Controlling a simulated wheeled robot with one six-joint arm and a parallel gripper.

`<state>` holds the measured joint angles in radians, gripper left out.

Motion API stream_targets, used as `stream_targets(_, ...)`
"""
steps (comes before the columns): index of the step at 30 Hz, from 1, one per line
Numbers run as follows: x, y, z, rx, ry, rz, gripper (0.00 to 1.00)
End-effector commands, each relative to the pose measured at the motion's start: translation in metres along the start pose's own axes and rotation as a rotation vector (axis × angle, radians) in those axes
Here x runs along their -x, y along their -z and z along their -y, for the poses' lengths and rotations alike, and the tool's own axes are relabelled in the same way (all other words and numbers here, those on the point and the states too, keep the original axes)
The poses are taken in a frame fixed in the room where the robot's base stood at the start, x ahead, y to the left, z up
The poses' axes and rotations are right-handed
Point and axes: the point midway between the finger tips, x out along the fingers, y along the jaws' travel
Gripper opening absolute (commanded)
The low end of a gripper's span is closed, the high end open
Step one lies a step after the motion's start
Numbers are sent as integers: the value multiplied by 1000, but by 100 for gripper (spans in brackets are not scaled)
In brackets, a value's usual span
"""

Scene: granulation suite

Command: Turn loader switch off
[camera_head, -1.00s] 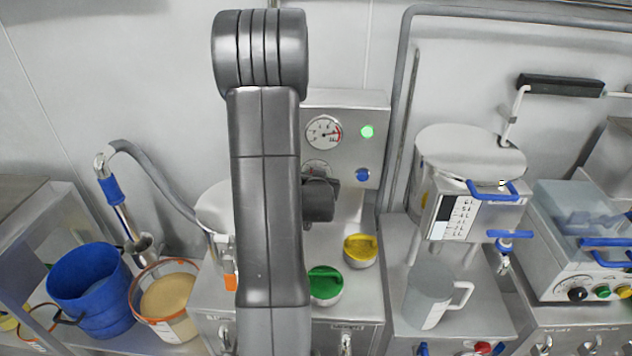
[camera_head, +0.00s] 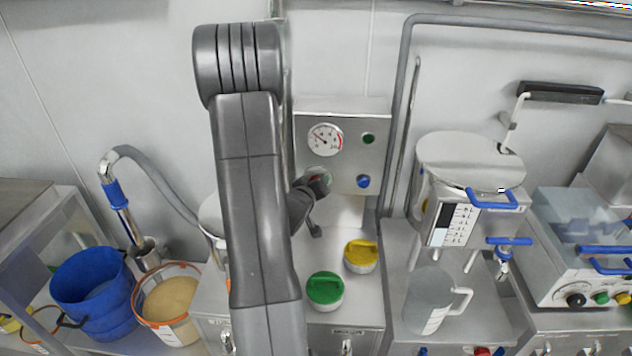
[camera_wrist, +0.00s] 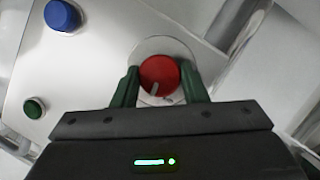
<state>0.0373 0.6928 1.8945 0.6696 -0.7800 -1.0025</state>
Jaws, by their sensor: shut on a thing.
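The loader switch is a round red knob (camera_wrist: 159,75) with a pale pointer mark on a round silver plate. My gripper (camera_wrist: 159,88) is shut on the red knob in the wrist view, with one dark green finger at each side of it. In the head view my arm hides most of the gripper, and only part of the knob plate (camera_head: 318,174) shows on the grey control panel (camera_head: 345,113). The panel's round lamp (camera_head: 368,138) is dark green and unlit. The gauge (camera_head: 325,139) above the knob has its needle toward the upper left.
A blue button (camera_head: 363,181) sits right of the knob. Green (camera_head: 325,289) and yellow (camera_head: 361,256) capped jars stand on the bench below. A blue bucket (camera_head: 92,297) and a tub of powder (camera_head: 167,303) are at left; a jug (camera_head: 433,302) is at right.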

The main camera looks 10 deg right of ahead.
Motion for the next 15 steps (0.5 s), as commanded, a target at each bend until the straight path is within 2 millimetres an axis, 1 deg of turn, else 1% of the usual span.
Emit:
stream_targets(6, 0, 1, 1, 82, -34, -2, 17)
stream_targets(15, 0, 1, 1, 120, -50, -3, 17)
